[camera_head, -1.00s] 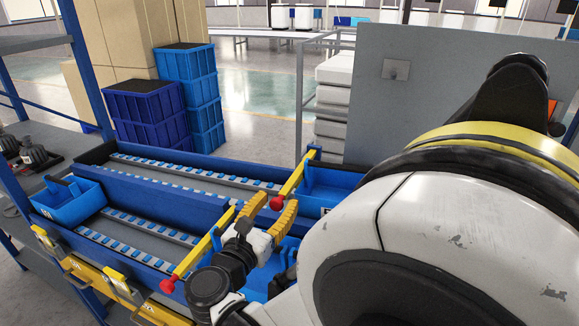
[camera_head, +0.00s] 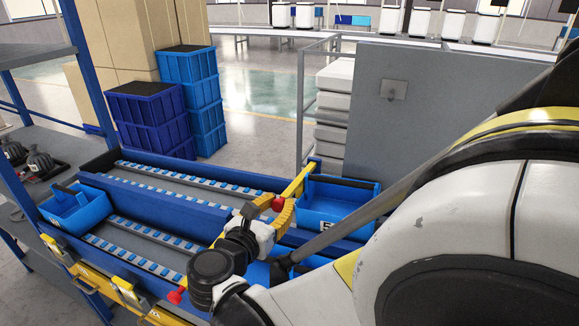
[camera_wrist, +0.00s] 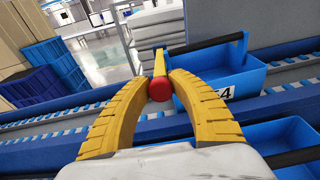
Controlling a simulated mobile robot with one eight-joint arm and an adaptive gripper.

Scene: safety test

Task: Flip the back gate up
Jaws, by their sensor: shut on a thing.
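The back gate (camera_head: 299,182) is a yellow bar with a red knob (camera_head: 278,203) at its near end, beside the far conveyor lane. In the wrist view the yellow bar (camera_wrist: 160,62) points away from me and the red knob (camera_wrist: 160,89) sits between the yellow fingertips. My gripper (camera_head: 274,205) is shut on this knob; it also fills the lower wrist view (camera_wrist: 161,84). A second red knob (camera_head: 176,296), on the front gate, shows at lower left, its bar mostly hidden by my arm.
A blue bin (camera_head: 335,213) stands just right of the back gate, and another blue bin (camera_head: 77,208) sits at the left end of the lanes. A grey panel (camera_head: 410,130) rises behind. Stacked blue crates (camera_head: 150,120) stand on the floor at back left.

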